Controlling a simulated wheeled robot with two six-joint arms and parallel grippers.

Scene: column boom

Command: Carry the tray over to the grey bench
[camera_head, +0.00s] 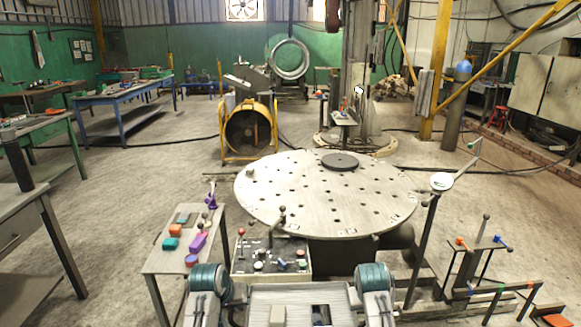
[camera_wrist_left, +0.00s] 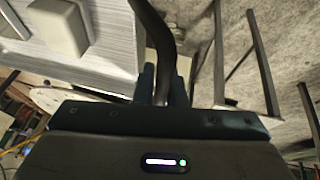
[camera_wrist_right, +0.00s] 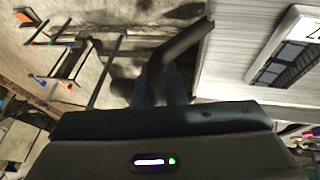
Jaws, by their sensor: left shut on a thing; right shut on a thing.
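The tray (camera_head: 300,294) is a light grey ribbed slab at the bottom middle of the head view, close in front of me. A pale block (camera_wrist_left: 58,25) and a dark-faced device in a white frame (camera_wrist_right: 290,50) rest on it. My left gripper (camera_wrist_left: 163,85) is shut on the dark bent handle at one side of the tray. My right gripper (camera_wrist_right: 163,90) is shut on the matching handle at the other side. In the head view the arms hide most of both grips. A grey bench (camera_head: 15,205) with dark legs stands at the left edge, partly cut off.
A small table (camera_head: 160,262) with coloured parts and a control panel (camera_head: 270,262) stand just beyond the tray. A large round perforated table (camera_head: 300,195) fills the middle. Stands and rails (camera_head: 478,245) are at the right. Open floor (camera_head: 120,190) lies at the left.

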